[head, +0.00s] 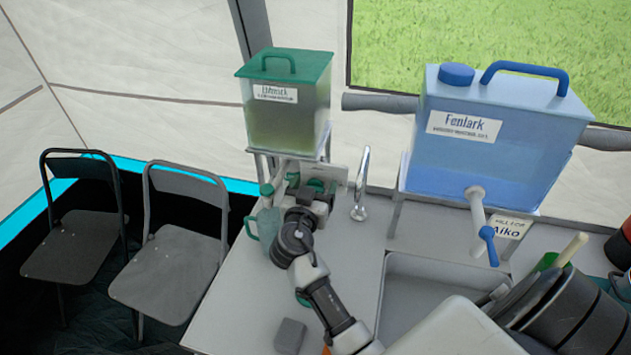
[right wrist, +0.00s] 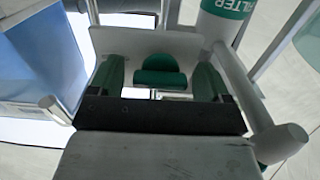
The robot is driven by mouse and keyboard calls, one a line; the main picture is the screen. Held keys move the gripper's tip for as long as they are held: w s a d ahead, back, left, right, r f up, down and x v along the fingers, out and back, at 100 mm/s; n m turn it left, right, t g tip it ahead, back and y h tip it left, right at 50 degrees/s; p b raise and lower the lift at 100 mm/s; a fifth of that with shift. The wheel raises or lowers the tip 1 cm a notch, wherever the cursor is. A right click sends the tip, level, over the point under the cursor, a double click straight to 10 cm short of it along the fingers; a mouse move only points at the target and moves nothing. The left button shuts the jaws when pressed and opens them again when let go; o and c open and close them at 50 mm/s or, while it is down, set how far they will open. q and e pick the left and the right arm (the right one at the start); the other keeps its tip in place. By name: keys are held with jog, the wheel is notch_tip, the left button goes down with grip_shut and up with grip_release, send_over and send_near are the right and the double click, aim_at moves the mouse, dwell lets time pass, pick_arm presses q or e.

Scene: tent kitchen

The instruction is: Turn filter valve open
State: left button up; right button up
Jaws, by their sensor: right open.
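The filter unit stands under the green-lidded tank (head: 290,110). In the right wrist view, a white cylinder marked FILTER (right wrist: 228,12) is at the top right. A green valve handle (right wrist: 160,78) sits in front of a pale plate. My right gripper (right wrist: 157,82) is open, with one finger on each side of the green handle; I cannot tell whether they touch it. In the head view my right gripper (head: 314,196) is at the filter unit and hides most of the valve. My left gripper is not in view.
A green-tinted pitcher (head: 268,224) stands left of my right gripper. A metal faucet (head: 361,185) is to its right. A blue tank (head: 505,140) with a spigot hangs over the sink (head: 425,285). Two folding chairs (head: 175,245) stand at left. A grey block (head: 290,336) lies on the counter.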

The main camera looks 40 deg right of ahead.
jog(key=shift+s+a, duration=0.1)
jog(key=shift+a, duration=0.05)
jog(key=shift+c, duration=0.3)
jog(key=c, duration=0.9)
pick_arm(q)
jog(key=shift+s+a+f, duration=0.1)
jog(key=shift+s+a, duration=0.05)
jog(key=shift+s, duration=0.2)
